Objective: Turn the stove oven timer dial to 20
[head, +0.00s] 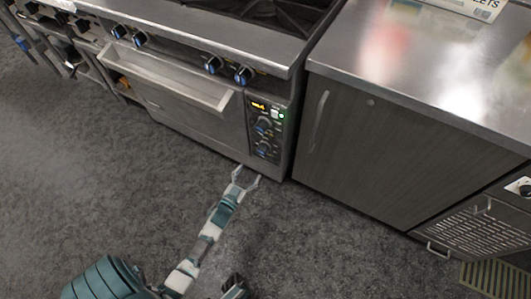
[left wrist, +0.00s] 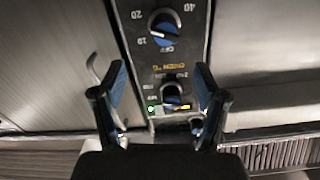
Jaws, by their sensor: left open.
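The timer dial (left wrist: 165,30), a round dark knob with a blue mark, shows upside down at the top of the left wrist view. OFF, 10, 20 and 40 are printed around it; its exact setting is hard to read. In the head view it is the lower dial (head: 264,149) on the oven's black control panel (head: 252,112). My left gripper (head: 247,178) is open and empty, low in front of the panel. In the left wrist view its fingers (left wrist: 160,80) frame the oven temperature dial (left wrist: 172,92), with the timer dial beyond the tips.
The oven door handle (head: 180,84) juts out left of the panel. Blue-marked knobs (head: 213,64) line the stove front above. A grey cabinet (head: 375,145) stands at the right. The floor (head: 110,180) in front is clear.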

